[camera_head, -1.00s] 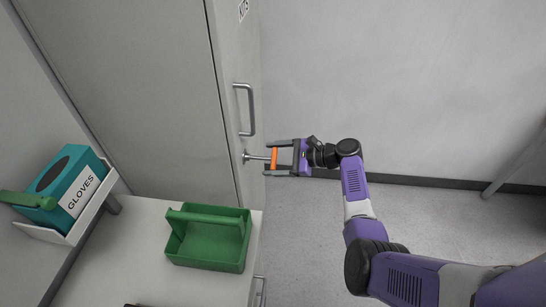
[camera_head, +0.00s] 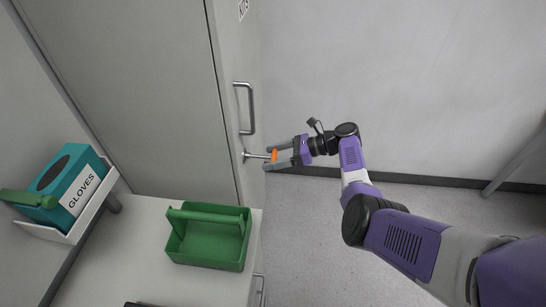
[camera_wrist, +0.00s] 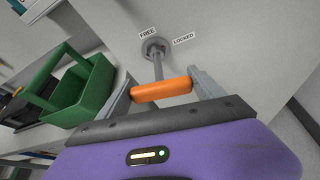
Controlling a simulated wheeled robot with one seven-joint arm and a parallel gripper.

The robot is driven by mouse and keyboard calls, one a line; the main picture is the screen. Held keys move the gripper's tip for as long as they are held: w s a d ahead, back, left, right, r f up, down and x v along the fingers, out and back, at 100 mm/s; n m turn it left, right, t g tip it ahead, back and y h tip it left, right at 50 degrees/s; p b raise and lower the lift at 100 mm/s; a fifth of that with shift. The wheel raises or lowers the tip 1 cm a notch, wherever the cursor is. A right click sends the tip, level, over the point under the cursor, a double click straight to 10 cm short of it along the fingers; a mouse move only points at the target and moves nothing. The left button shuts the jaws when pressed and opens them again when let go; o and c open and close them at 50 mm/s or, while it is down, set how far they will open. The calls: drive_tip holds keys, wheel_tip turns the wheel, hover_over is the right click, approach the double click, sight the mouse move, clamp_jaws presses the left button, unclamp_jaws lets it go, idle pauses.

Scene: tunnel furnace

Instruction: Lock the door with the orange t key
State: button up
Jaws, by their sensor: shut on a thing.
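The orange T key (camera_head: 274,156) has its grey shaft in the lock (camera_head: 245,156) on the cabinet door (camera_head: 238,130), below the door's metal handle (camera_head: 250,108). In the wrist view, the key's orange crossbar (camera_wrist: 161,89) lies between the two fingers, and the shaft runs up to the round lock plate (camera_wrist: 155,48). Labels there read FREE (camera_wrist: 148,33) on the left and LOCKED (camera_wrist: 184,39) on the right. My gripper (camera_head: 267,159) is shut on the orange crossbar. The shaft's tip inside the lock is hidden.
A green open carrier (camera_head: 208,257) stands on the white worktop (camera_head: 150,270) below the door; it also shows in the wrist view (camera_wrist: 75,112). A teal gloves box (camera_head: 75,183) sits in a white wall holder at left. The floor right of the cabinet is clear.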

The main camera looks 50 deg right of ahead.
drive_tip(key=shift+n, duration=0.3)
drive_tip(key=s+d, duration=0.4)
drive_tip(key=s, duration=0.1)
drive_tip(key=shift+s+d, duration=0.15)
drive_tip(key=shift+s, duration=0.1)
idle(1.0)
idle(0.9)
